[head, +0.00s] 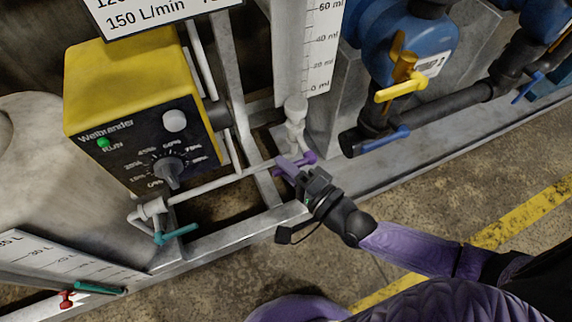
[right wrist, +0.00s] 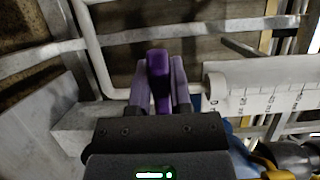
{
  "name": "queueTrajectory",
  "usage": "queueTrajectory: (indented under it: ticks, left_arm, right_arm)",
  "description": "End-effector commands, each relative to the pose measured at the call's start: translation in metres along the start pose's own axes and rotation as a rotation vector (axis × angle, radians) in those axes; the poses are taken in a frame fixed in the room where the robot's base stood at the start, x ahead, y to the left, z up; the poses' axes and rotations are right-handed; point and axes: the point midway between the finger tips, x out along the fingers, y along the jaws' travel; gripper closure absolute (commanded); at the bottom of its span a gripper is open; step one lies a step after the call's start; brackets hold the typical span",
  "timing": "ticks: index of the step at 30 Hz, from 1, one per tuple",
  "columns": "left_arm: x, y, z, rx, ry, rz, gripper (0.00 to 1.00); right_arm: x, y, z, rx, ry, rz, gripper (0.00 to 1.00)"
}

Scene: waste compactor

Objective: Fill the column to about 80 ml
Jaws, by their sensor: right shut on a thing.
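The purple valve handle (head: 308,158) sits on the thin white pipe below the column. My right gripper (head: 289,168) is shut on this handle. In the right wrist view the purple handle (right wrist: 158,72) stands between the two fingers of the gripper (right wrist: 160,92). The column's scale (head: 322,50) shows marks from 0 to 60 ml, and its upper part is cut off by the picture edge. The scale also shows in the right wrist view (right wrist: 262,100). I cannot make out a liquid level. My left gripper is not in view.
A yellow pump box (head: 135,110) with a dial (head: 168,172) and a lit green RUN lamp (head: 103,143) stands left. A teal valve handle (head: 176,234) is below it. Yellow (head: 400,90) and blue (head: 386,139) valve handles are right of the column. Open floor lies in front.

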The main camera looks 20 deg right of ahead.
Motion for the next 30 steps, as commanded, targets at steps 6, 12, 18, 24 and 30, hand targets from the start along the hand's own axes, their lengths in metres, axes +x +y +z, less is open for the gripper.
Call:
queueTrajectory:
  ticks: [6,12,18,24,30]
  left_arm:
    - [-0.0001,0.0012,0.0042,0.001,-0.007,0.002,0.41]
    - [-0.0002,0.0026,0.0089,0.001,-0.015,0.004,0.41]
    - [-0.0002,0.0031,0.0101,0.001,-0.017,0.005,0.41]
    - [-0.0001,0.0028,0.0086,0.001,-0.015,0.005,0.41]
    - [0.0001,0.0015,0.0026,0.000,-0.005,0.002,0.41]
  right_arm:
    - [-0.0002,0.0003,0.0000,0.000,0.000,0.001,1.00]
    - [-0.0003,0.0005,0.0000,0.000,0.000,0.001,1.00]
    - [-0.0003,0.0006,0.0000,0.000,0.000,0.001,1.00]
    - [-0.0004,0.0007,0.0000,0.000,0.000,0.002,1.00]
    - [-0.0004,0.0007,0.0000,0.000,0.000,0.002,1.00]
